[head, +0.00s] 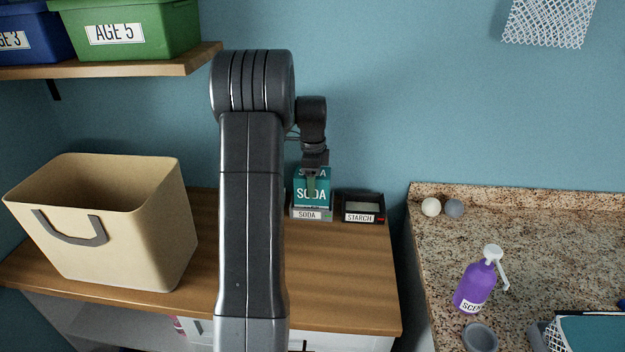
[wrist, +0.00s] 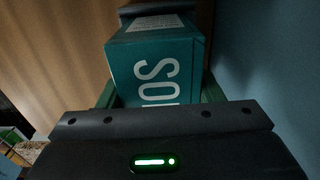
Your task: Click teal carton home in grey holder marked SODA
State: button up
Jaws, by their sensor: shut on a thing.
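The teal carton (head: 298,190), lettered SODA, stands about upright at the grey holder (head: 311,215) marked SODA on the wooden counter. Its lower end meets the holder's front wall in the head view; I cannot tell whether it is fully seated. My gripper (head: 311,182) comes down from above and is shut on the carton.
A black holder marked STARCH (head: 362,210) stands just right of the grey one, empty-looking. A beige basket (head: 150,240) stands at the left. A purple bottle (head: 474,287) and two balls (head: 431,207) are on the granite counter. The front right of the wooden counter is clear.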

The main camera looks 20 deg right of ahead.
jog(key=shift+r, duration=0.1)
jog(key=o, duration=1.4)
notch_tip(320, 180, up, 14)
jog(key=b, duration=0.1)
notch_tip(320, 180, down, 14)
jog(key=p, duration=0.1)
jog(key=shift+r, duration=0.25)
jog(key=shift+r, duration=0.15)
